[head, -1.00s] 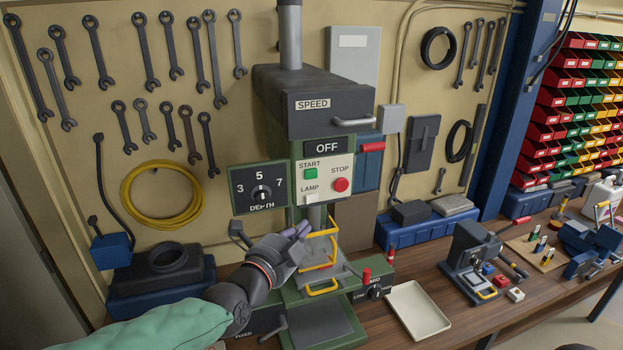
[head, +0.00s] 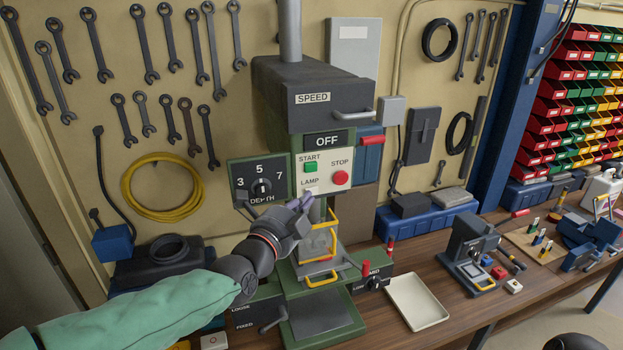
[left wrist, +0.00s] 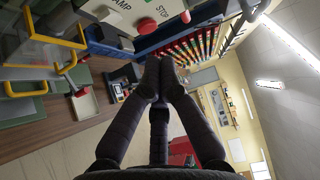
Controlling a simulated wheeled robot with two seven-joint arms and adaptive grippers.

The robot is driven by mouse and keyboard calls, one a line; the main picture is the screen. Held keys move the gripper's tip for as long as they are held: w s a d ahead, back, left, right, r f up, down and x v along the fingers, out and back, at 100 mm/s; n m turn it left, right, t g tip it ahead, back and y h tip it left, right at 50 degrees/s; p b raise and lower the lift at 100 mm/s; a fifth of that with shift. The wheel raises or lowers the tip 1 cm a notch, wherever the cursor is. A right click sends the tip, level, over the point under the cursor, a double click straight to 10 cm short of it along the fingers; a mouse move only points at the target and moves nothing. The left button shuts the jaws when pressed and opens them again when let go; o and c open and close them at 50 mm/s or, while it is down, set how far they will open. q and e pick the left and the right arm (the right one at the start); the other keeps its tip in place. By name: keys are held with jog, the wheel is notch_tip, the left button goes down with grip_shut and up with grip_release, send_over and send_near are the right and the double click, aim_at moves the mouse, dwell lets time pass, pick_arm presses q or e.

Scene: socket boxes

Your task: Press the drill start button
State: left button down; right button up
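The green drill press has a white panel (head: 325,188) under a black OFF display (head: 324,140).
The DEPTH dial plate (head: 260,184) is left of the panel. A yellow guard frame (head: 333,240) stands below the gripper. A cream tray (head: 418,302) and a small dark machine (head: 470,250) are on the bench to the right.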

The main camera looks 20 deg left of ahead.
aim_at(311, 167)
pick_arm(q)
jog(key=shift+w+a+p, duration=0.1)
jog(key=shift+w+a, duration=0.1)
jog(key=shift+w, duration=1.4)
jog(key=shift+w+a+p, duration=0.15)
jog(key=shift+w, duration=1.45)
jog(key=shift+w+a+p, duration=0.1)
jog(key=shift+w+a, duration=0.1)
jog(key=shift+w, duration=1.4)
